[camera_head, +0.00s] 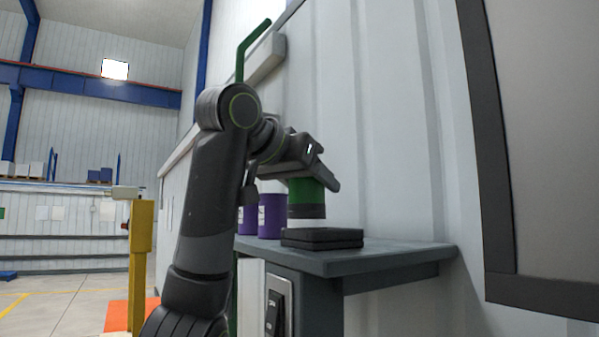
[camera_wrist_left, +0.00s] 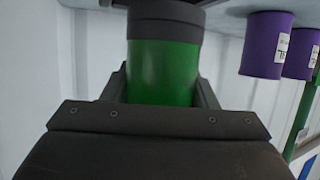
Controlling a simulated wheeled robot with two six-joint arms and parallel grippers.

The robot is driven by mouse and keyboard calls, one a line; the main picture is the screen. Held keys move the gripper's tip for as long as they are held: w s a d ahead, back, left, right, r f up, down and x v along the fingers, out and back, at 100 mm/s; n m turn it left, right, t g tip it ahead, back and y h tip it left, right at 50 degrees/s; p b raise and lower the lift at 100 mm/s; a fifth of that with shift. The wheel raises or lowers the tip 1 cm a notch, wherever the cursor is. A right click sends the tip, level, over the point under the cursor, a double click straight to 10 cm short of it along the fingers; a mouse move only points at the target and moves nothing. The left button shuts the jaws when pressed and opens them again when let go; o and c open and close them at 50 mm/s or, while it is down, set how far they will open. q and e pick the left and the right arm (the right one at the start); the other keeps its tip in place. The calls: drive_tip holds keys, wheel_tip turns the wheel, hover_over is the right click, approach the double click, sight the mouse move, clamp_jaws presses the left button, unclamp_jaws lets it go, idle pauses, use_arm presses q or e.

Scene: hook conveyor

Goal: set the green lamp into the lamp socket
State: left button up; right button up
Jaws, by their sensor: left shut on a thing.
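The green lamp (camera_head: 306,196) is a green cylinder with a dark grey band at its lower end. My left gripper (camera_head: 312,182) is shut around its upper part and holds it upright. In the left wrist view the lamp (camera_wrist_left: 162,72) sits between the two fingers (camera_wrist_left: 162,92). A flat black block (camera_head: 322,238) lies on the grey shelf just below the lamp. It may be the lamp socket, but no opening shows. A pale patch lies between band and block; I cannot tell whether it is part of the lamp. My right gripper is out of view.
Two purple cans (camera_head: 270,216) stand on the shelf (camera_head: 385,256), left of the block; they also show in the left wrist view (camera_wrist_left: 265,45). A pale ribbed wall rises behind. A dark-framed panel (camera_head: 500,150) is at the right. The shelf's right end is bare.

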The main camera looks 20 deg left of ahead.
use_arm(q)
drive_tip(key=shift+w+d+r+p, duration=0.1)
drive_tip(key=shift+w+d+p, duration=0.75)
drive_tip(key=shift+w, duration=0.3)
drive_tip(key=shift+f+b, duration=1.5)
drive_tip(key=shift+f+b, duration=0.4)
drive_tip(key=shift+f, duration=0.1)
drive_tip(key=o, duration=1.1)
